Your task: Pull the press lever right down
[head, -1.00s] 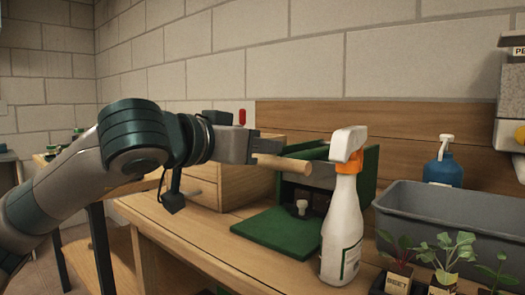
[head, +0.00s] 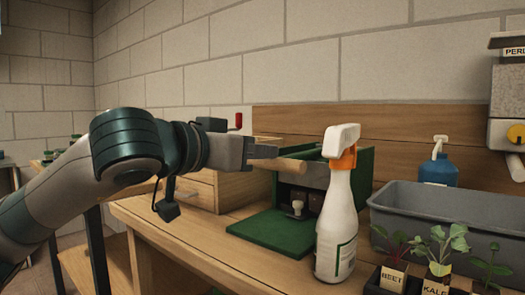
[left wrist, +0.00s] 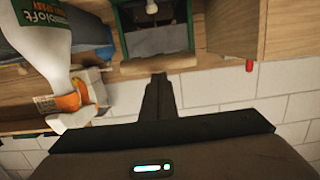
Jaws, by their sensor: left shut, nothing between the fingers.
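The green press (head: 272,233) stands on the bench with a flat green base plate and a raised back part. Its lever ends in a round wooden handle (head: 284,164), which is still up, well above the base plate. My left gripper (head: 270,151) is shut and empty, with its fingertips just above and beside the handle. In the left wrist view, the shut fingers (left wrist: 160,82) point at the middle of the wooden handle (left wrist: 185,63). I cannot tell whether they touch it. My right gripper is not in view.
A white spray bottle (head: 336,225) with an orange collar stands close, right of the press. A wooden drawer box (head: 222,183) is behind my left gripper. A grey tub (head: 440,215), a blue pump bottle (head: 438,172) and labelled seedlings (head: 437,268) are at the right.

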